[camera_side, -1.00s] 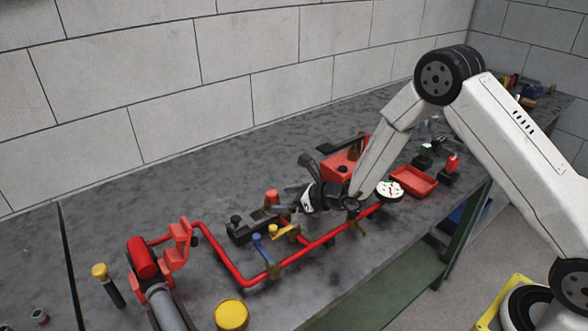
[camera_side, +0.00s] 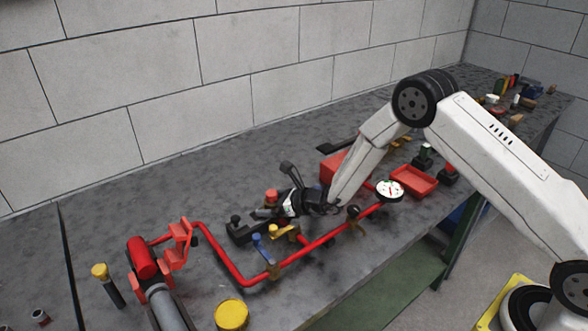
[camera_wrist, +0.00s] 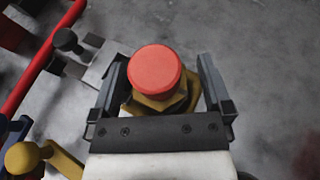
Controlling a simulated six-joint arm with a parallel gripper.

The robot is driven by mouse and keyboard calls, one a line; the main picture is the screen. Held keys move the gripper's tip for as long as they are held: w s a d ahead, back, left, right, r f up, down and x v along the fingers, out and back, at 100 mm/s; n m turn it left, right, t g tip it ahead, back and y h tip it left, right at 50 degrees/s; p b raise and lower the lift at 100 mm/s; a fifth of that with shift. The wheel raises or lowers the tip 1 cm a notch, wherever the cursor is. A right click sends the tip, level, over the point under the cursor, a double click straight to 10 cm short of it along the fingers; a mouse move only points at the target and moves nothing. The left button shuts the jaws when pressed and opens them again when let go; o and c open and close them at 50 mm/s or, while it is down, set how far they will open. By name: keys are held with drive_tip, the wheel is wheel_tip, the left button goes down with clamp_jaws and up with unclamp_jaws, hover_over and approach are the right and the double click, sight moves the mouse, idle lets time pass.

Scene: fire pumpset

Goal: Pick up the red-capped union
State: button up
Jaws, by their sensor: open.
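The red-capped union (camera_wrist: 156,75) has a round red cap on a brass hex body. In the wrist view it stands between the two open fingers of my gripper (camera_wrist: 165,85), with a gap showing at the left finger. The right finger is close to the brass body; I cannot tell if they touch. In the side view the red cap (camera_side: 271,196) shows just ahead of my gripper (camera_side: 268,211), and the brass body is mostly hidden by the gripper.
A dark block with a black knob (camera_side: 236,219) stands left of the union. Yellow (camera_side: 277,231) and blue (camera_side: 257,239) valve handles are close in front, along the red pipe (camera_side: 235,275). A red tray (camera_side: 414,181) and a white gauge (camera_side: 390,189) lie to the right.

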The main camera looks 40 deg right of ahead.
drive_tip(key=shift+c, duration=0.2)
idle(0.3)
clamp_jaws()
drive_tip(key=shift+r, duration=0.1)
